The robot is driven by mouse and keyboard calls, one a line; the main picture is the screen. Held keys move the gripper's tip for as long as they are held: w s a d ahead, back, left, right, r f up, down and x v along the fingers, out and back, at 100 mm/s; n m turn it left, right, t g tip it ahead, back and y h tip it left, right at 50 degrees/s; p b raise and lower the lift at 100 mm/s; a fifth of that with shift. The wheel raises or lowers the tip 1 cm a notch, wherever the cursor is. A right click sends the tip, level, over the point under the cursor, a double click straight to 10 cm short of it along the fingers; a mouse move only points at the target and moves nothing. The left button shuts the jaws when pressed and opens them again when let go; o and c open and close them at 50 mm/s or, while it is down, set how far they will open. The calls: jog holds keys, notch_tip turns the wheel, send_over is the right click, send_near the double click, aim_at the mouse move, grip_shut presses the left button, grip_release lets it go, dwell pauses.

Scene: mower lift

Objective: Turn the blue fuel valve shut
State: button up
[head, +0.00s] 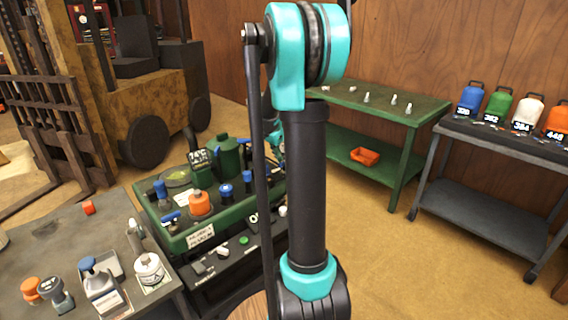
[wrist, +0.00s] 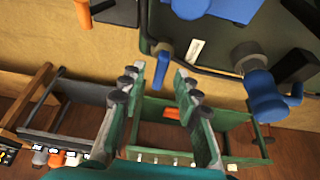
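In the wrist view my gripper (wrist: 159,72) is open, its two grey-green fingers apart and nothing clasped. A larger blue part (wrist: 268,98) stands to the right, apart from the fingers. In the head view, several blue-topped parts stand on the green bench (head: 205,236), among them a blue knob (head: 226,189). My arm hides the bench's right part and my gripper.
An orange knob (head: 200,203) and a dark green can (head: 229,157) crowd the bench. A grey table (head: 60,245) with bottles is at front left. A forklift (head: 150,95) stands behind. A green table (head: 408,108) and a grey cart (head: 490,195) stand right, with clear floor before them.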

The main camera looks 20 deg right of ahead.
jog(key=v, duration=0.9)
jog(key=shift+r, duration=0.25)
jog(key=shift+a, duration=0.15)
